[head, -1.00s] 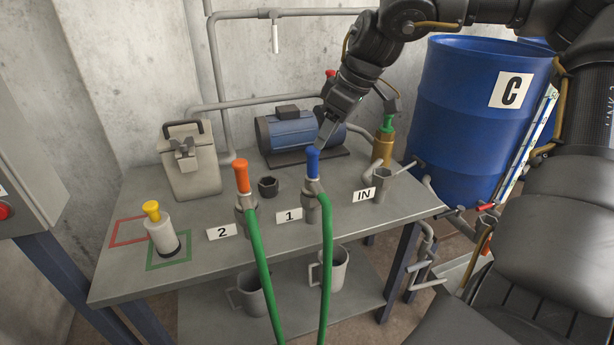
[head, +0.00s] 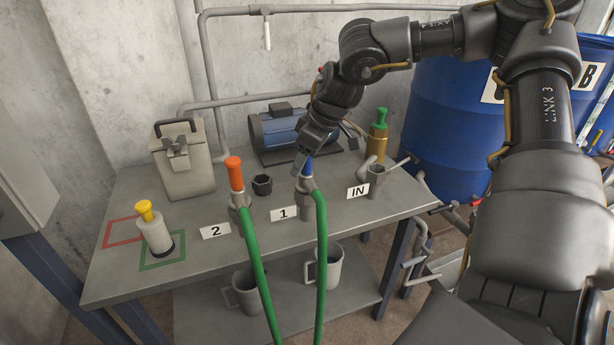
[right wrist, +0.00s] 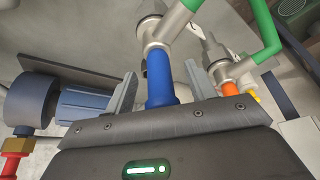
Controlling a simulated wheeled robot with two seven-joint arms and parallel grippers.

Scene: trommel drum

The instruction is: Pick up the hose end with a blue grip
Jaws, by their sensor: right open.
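The hose end with a blue grip (head: 307,170) stands upright in the holder by label 1, with its green hose (head: 321,260) hanging over the table's front edge. My right gripper (head: 304,160) is at the blue grip and partly hides it. In the right wrist view the blue grip (right wrist: 160,78) stands between the two open fingers, with a gap on each side. The fingers are not closed on it. My left gripper is not in view.
A second hose end with an orange grip (head: 235,174) stands close by on the left, at label 2. A black nut-like cup (head: 262,185) lies between them. A blue motor (head: 278,130) is behind, and a grey cup (head: 377,181) is to the right.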

